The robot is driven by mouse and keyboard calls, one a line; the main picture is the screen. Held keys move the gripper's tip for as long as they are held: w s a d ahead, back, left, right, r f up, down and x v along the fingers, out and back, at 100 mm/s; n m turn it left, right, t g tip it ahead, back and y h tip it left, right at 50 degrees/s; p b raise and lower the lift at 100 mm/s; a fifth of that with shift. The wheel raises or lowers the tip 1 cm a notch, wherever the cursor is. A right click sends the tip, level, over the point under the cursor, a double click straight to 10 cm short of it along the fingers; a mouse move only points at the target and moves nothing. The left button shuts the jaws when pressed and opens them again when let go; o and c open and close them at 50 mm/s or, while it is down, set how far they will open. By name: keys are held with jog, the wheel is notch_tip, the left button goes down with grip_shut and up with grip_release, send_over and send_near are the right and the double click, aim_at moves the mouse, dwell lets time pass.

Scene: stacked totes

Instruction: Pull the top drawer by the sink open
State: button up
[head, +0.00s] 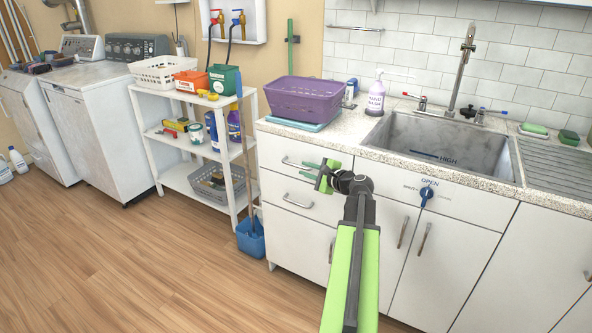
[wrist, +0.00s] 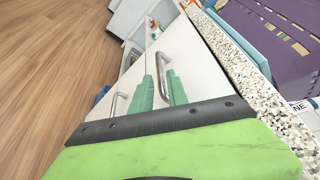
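The top drawer (head: 275,149) is a white front under the counter, left of the sink (head: 440,140), and looks closed. Its metal bar handle (head: 291,162) shows left of my gripper (head: 318,176), which hides the handle's right part. In the wrist view the top handle (wrist: 161,70) runs between the two green fingertips of my gripper (wrist: 160,91). The fingers are apart, one on each side of the bar; I cannot tell whether either touches it. The second drawer's handle (wrist: 114,103) lies left of the fingers.
A white shelf rack (head: 193,132) and a blue bucket (head: 250,240) stand to the left. Wooden floor (head: 150,270) in front is clear. Cabinet doors (head: 440,265) are below the sink.

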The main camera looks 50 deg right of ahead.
aim_at(299, 167)
jog(key=b+x, duration=0.1)
jog(key=x, duration=0.5)
jog(key=shift+w+f, duration=0.1)
jog(key=shift+w, duration=0.2)
grip_shut()
jog(key=shift+d, duration=0.1)
dwell(0.9)
